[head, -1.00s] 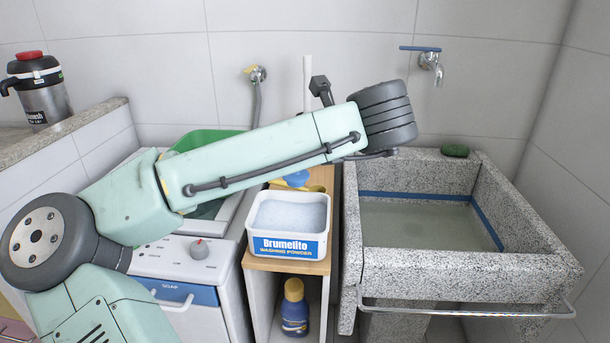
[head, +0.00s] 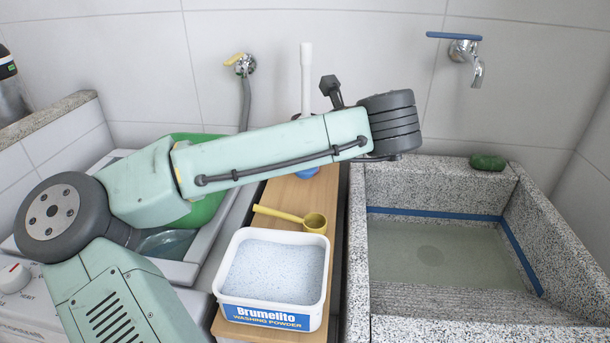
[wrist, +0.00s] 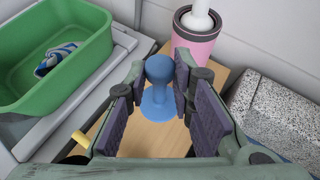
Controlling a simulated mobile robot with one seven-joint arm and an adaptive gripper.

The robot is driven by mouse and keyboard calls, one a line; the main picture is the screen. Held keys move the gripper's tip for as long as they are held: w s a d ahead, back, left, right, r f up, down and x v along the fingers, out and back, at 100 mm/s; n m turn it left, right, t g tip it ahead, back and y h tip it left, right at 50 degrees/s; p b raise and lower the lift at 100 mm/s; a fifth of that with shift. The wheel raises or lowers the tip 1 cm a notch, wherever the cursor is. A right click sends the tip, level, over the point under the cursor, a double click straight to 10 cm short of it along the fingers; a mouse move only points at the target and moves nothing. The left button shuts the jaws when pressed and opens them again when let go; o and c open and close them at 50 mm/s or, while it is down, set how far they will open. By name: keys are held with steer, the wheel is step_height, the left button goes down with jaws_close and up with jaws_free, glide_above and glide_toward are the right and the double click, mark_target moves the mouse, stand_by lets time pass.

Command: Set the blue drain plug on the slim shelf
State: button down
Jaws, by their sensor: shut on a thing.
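The blue drain plug (wrist: 157,82) has a round knob on top and a wide flared base. In the wrist view it stands upright between the fingers of my gripper (wrist: 158,100), which is shut on it. The plug is over the wooden top of the slim shelf (wrist: 158,140); I cannot tell whether its base touches the wood. In the head view my arm hides my gripper, and only a bit of blue (head: 307,172) shows below it, over the slim shelf (head: 285,196).
A white tub of washing powder (head: 272,280) and a yellow scoop (head: 300,218) occupy the shelf's front. A pink brush holder (wrist: 198,40) stands behind the plug. A green basin (wrist: 55,50) is left; a stone sink (head: 450,300) is right, with green soap (head: 488,162).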

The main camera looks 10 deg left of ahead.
steer(key=shift+f, duration=3.05)
steer(key=shift+f, duration=0.15)
steer(key=c, duration=1.4)
jaws_free()
steer(key=b+v, duration=0.1)
steer(key=v, duration=1.1)
